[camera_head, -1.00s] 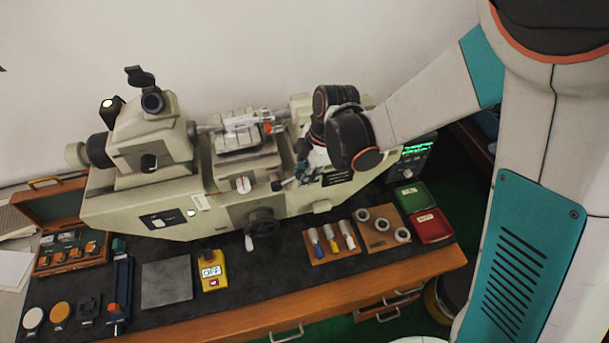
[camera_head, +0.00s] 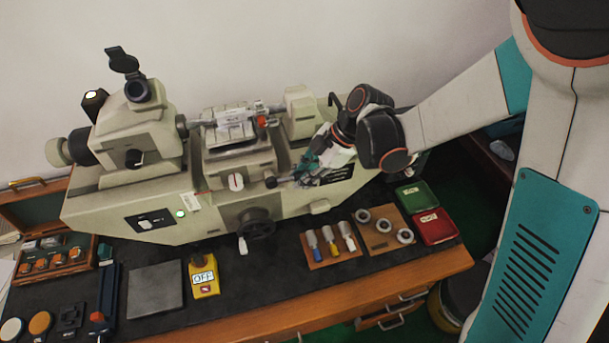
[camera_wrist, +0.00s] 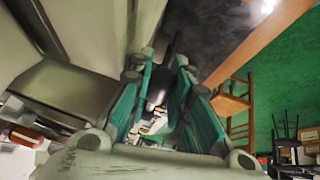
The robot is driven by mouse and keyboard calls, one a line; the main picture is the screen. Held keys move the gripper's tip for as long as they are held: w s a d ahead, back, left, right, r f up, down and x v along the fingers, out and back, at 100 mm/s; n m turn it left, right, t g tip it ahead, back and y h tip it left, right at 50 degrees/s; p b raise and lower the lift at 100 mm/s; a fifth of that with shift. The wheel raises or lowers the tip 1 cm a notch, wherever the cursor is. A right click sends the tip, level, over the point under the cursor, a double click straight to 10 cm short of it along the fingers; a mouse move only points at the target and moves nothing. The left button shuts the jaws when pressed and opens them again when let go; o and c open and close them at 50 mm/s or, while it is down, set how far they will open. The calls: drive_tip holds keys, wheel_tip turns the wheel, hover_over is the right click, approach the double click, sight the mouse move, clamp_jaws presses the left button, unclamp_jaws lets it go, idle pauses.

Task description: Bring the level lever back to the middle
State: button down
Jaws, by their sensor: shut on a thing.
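The measuring machine (camera_head: 110,205) stands on the bench with a short dark lever on its front. The lever's black knob (camera_head: 271,182) sticks out to the left, just right of the white-faced dial (camera_head: 236,181). My gripper (camera_head: 300,174) reaches in from the right and its teal fingers are shut around the lever's shaft beside the knob. In the wrist view my gripper (camera_wrist: 165,105) has a dark rod-like part between its fingers. The exact contact and the lever's pivot are hidden by the fingers.
A handwheel (camera_head: 256,224) with a white crank sits below the lever. Tool and ring trays (camera_head: 318,256), green and red boxes (camera_head: 416,195) and a yellow meter reading OFF (camera_head: 204,276) are on the bench. The stage (camera_head: 234,150) stands above left.

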drive_tip(key=c, duration=1.5)
unclamp_jaws()
drive_tip(key=shift+o, duration=0.2)
drive_tip(key=shift+r, duration=0.1)
drive_tip(key=v, duration=0.8)
drive_tip(key=s+d+f+m+t+h+b, duration=0.3)
drive_tip(key=s+d+m+t+b, duration=0.1)
drive_tip(key=s+d+m+b, duration=0.3)
drive_tip(key=s+d+f+m+t+h+b, duration=0.3)
drive_tip(key=s+d+m+b, duration=0.4)
drive_tip(key=d+m, duration=0.5)
drive_tip(key=m+b, duration=0.1)
drive_tip(key=m, duration=0.2)
drive_tip(key=shift+s+m+t, duration=0.3)
drive_tip(key=shift+s+t, duration=0.1)
